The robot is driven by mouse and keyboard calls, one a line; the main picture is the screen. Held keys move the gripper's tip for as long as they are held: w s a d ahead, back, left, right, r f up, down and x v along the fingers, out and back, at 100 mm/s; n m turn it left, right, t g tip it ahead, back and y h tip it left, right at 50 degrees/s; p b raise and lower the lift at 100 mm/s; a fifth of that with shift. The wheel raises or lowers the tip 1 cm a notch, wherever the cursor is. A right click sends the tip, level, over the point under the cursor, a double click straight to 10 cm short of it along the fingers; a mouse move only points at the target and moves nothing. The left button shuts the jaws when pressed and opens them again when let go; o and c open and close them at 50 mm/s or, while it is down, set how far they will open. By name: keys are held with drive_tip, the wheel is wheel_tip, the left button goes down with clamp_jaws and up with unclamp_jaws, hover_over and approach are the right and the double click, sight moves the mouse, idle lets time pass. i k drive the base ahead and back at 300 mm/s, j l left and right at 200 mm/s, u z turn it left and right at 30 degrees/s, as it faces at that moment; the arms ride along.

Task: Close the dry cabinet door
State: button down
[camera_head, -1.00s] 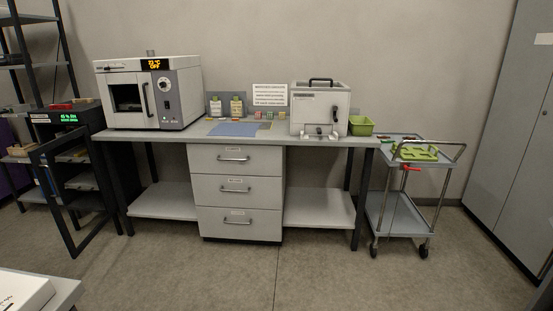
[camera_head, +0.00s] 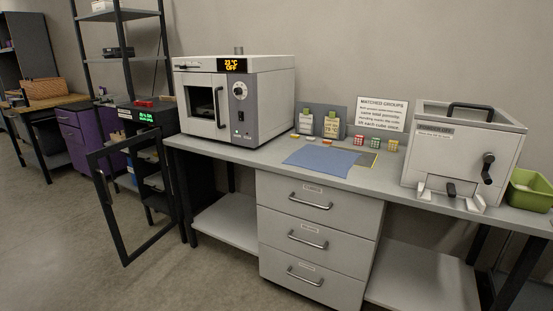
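The dry cabinet (camera_head: 147,113) is a black cabinet with a green lit display on its top front, left of the workbench. Its framed door (camera_head: 123,247) stands wide open, swung out toward me into the room. Shelves with some small items show inside the cabinet. The door's glass looks clear, and the floor shows through it. My gripper is not in view.
The grey workbench (camera_head: 225,153) with an oven (camera_head: 265,105) stands right of the cabinet. A drawer unit (camera_head: 315,250) sits under it. A white boxy machine (camera_head: 460,150) and green bin (camera_head: 530,188) are at the right. Floor (camera_head: 60,255) before the door is clear.

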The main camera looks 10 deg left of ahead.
sight(105, 195)
drive_tip(key=i+j+u, duration=0.1)
drive_tip(key=i+u, duration=0.55)
drive_tip(key=u, duration=0.2)
drive_tip(key=i+l+u, duration=0.1)
drive_tip(key=i+u, duration=0.35)
drive_tip(key=i+l+u, duration=0.2)
drive_tip(key=u, duration=0.2)
drive_tip(key=i+u, duration=0.25)
drive_tip(key=i+j+z, duration=0.1)
drive_tip(key=i+j, duration=0.7)
